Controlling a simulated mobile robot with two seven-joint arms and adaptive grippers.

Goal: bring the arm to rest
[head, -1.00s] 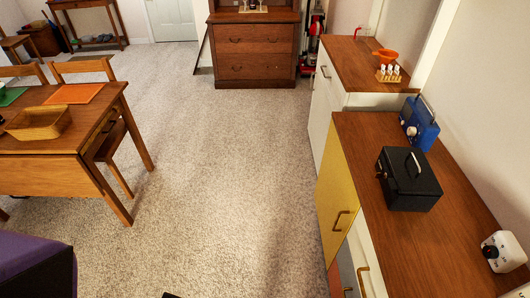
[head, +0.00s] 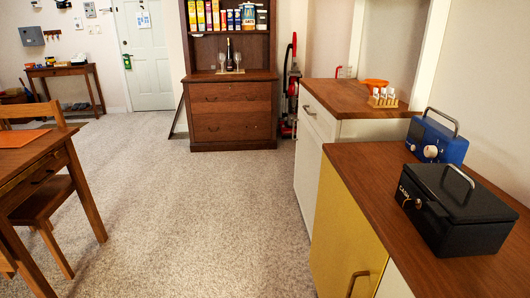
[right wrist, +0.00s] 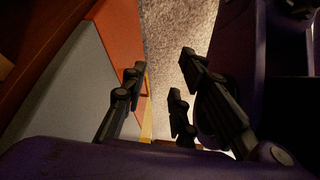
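My right gripper (right wrist: 160,88) shows only in the right wrist view. Its dark fingers are spread apart with nothing between them, so it is open and empty. Beyond the fingers are an orange panel (right wrist: 118,35), a grey panel (right wrist: 62,85) at the left and a strip of carpet. I cannot tell whether the fingers touch any panel; they look clear. Purple parts of my own body fill the bottom and right of that view. Neither arm shows in the head view, and my left gripper is in no view.
A wooden counter on a yellow cabinet (head: 345,235) runs along the right, with a black cash box (head: 456,212) and a blue radio (head: 437,140). A wooden table (head: 30,172) and chair stand at the left. A hutch (head: 232,112) stands behind. The carpet (head: 205,215) between is clear.

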